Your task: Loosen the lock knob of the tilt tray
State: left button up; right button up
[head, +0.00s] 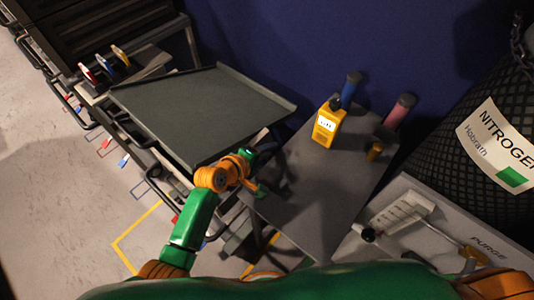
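The tilt tray (205,108) is a broad grey-green tray with a raised rim, left of the middle in the head view. My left arm comes up from the bottom. Its orange wrist covers the area beside the tray's near right corner. My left gripper (264,178) is small and dark here, at the left edge of a grey tabletop, just right of that corner. Its fingers are too unclear to tell whether they are open or on something. I cannot make out the lock knob; it may be hidden by my wrist. My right gripper is out of view.
A grey table (315,185) bears a yellow meter (328,124), with blue (351,88) and pink (400,109) cylinders at its far side. A nitrogen tank (500,140) and a purge panel (430,215) stand at the right. The tabletop's middle is clear.

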aim_at(266, 155)
pick_arm(q)
jog(key=shift+o, duration=1.4)
jog(key=p+v, duration=0.2)
jog(key=v, duration=0.4)
jog(key=shift+s+a+r, duration=0.3)
